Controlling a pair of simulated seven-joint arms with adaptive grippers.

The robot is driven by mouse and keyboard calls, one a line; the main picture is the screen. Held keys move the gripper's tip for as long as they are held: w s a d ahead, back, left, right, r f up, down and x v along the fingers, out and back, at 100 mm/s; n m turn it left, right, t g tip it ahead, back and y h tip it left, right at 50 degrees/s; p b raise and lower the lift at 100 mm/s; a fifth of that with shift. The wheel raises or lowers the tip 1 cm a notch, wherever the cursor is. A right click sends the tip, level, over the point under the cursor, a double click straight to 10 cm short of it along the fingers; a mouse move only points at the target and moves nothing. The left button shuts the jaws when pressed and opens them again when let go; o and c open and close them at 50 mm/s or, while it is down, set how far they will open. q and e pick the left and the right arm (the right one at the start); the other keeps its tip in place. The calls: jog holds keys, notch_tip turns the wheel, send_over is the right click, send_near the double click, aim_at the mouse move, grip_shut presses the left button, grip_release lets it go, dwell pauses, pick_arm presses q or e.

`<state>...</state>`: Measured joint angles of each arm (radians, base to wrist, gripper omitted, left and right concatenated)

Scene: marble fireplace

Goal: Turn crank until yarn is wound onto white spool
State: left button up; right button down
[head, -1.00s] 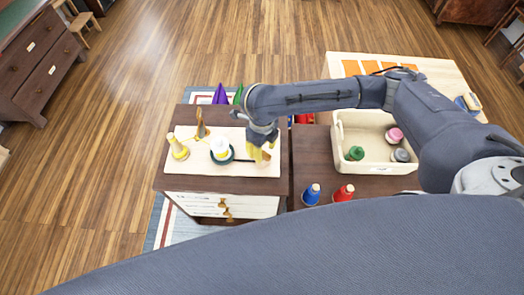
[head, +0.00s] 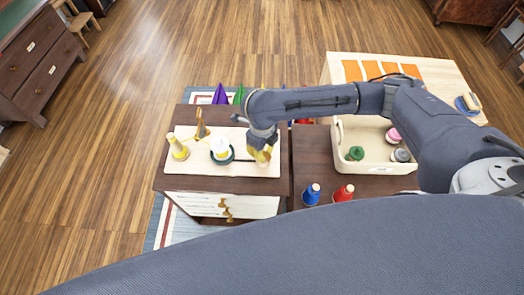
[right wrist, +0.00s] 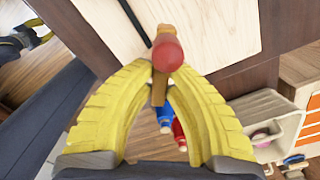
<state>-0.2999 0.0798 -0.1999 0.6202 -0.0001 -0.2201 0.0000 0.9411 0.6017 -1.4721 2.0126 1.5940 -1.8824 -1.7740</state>
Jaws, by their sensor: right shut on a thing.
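A pale board (head: 190,186) on a dark brown cabinet carries the winder. A white spool (head: 220,146) stands upright mid-board on a dark green ring. A cone of yellow yarn (head: 178,148) stands to its left. My right gripper (head: 262,157) is at the board's right end. In the right wrist view, its yellow fingers (right wrist: 160,70) are closed on the wooden crank, just beside its red knob (right wrist: 167,54). The crank is hidden in the head view. A dark and yellow part, apparently my left gripper (right wrist: 38,38), shows small at the upper left there. I cannot make out yarn on the white spool.
A wooden guide (head: 201,124) stands behind the spools. A blue spool (head: 311,194) and a red spool (head: 343,193) stand right of the board. A cream bin (head: 375,171) holds green, pink and grey spools. My right arm passes over the bin's back.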

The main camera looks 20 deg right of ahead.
jog(key=shift+m, duration=0.3)
jog(key=m, duration=0.5)
jog(key=shift+d+m, duration=0.15)
jog(key=shift+m, duration=0.15)
jog(key=m, duration=0.6)
jog(key=shift+d, duration=0.1)
jog(key=m, duration=0.6)
jog(key=shift+d+m, duration=0.1)
jog(key=shift+m, duration=0.2)
jog(key=m, duration=0.5)
jog(key=shift+s+m, duration=0.2)
jog(key=shift+m, duration=0.2)
jog(key=c, duration=1.4)
grip_release()
jog(key=shift+o, duration=0.2)
